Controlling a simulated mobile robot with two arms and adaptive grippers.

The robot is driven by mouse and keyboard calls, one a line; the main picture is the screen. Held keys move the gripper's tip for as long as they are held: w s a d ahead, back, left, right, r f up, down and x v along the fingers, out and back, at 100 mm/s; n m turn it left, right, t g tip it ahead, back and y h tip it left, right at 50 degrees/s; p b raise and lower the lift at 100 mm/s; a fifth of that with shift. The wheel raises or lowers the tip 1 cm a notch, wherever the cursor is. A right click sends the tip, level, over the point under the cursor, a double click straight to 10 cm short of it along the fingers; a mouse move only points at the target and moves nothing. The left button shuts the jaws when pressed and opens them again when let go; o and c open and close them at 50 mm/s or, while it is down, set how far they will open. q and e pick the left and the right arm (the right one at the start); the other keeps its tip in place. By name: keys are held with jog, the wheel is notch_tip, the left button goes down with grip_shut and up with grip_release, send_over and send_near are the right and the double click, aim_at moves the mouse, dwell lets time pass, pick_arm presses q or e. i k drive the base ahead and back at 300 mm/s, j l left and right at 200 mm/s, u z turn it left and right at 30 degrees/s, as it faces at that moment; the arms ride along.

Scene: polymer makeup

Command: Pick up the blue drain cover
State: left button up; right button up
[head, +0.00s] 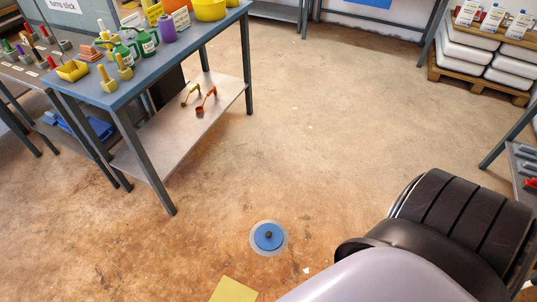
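The blue drain cover (269,237) is a round blue disc with a small dark knob at its centre. It lies on the floor inside a pale grey ring, in the lower middle of the head view. Neither gripper shows in this view. A large grey and black ribbed part of my own body fills the lower right, to the right of the cover and apart from it in the picture.
A blue-grey workbench (140,75) with bottles and tools stands upper left, with scoops (206,100) on its lower shelf (170,138). A yellow sheet (234,290) lies on the floor near the cover. White containers (467,55) sit on a pallet (480,86) upper right. The central floor is clear.

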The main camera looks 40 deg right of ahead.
aim_at(270, 237)
jog(key=z, duration=1.2)
